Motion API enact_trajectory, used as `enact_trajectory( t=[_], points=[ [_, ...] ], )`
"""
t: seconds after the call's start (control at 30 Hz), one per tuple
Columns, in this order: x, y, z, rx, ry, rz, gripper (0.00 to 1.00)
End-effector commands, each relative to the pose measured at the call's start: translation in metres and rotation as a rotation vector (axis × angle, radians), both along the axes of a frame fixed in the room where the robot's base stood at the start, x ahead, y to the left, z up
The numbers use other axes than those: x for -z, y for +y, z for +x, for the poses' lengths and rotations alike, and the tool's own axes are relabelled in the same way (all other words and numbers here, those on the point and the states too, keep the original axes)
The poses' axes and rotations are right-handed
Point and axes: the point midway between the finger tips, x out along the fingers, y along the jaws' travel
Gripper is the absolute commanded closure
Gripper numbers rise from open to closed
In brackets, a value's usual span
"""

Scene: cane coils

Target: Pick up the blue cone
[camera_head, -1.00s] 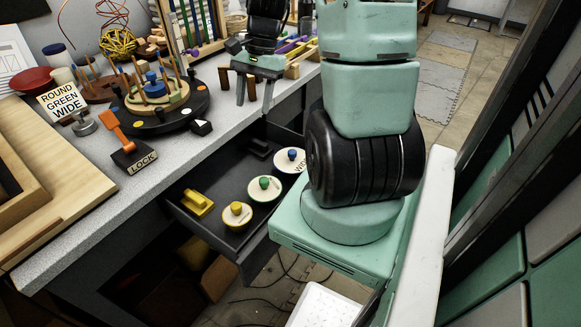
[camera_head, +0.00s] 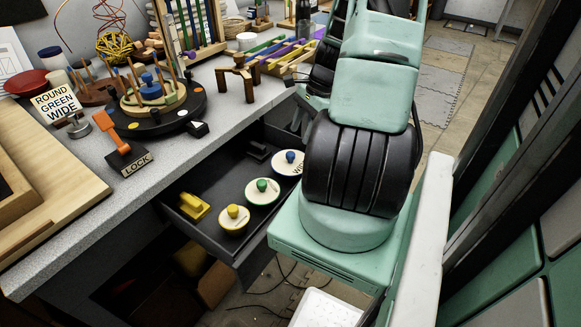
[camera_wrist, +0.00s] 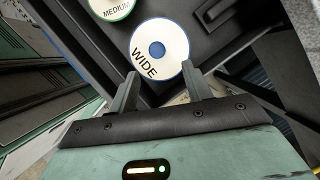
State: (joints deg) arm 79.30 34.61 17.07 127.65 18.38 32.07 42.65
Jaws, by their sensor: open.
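No piece is plainly cone-shaped. In the drawer (camera_head: 239,256), a round white disc (camera_head: 283,162) with a blue rim carries a blue knob (camera_head: 290,156). It also shows in the wrist view as the disc marked WIDE (camera_wrist: 174,36) with its blue knob (camera_wrist: 157,49) on top. A stacked blue piece (camera_head: 151,88) stands on the round pegged board on the bench. My gripper (camera_wrist: 160,74) is open and empty, its fingertips near the lower edge of the WIDE disc in the wrist view. In the head view my gripper is mostly hidden by my arm.
A green-knobbed disc (camera_head: 262,190), a yellow-knobbed disc (camera_head: 233,221) and a yellow block (camera_head: 194,207) share the open drawer. The bench (camera_head: 85,215) above it holds the round pegged board (camera_head: 190,112), a LOCK lever (camera_head: 122,150) and a wooden stand (camera_head: 237,80).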

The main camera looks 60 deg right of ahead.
Motion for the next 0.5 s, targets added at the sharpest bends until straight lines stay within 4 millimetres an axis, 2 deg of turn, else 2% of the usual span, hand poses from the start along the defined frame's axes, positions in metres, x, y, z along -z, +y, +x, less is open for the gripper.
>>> enact_trajectory(
  t=[0.1,0.37,0.5],
  points=[
    [0.016,0.006,0.004,-0.001,0.000,0.003,0.51],
    [0.034,0.013,0.007,0.000,0.000,0.002,0.51],
    [0.054,0.022,0.009,-0.001,0.001,0.004,0.51]
  ],
)
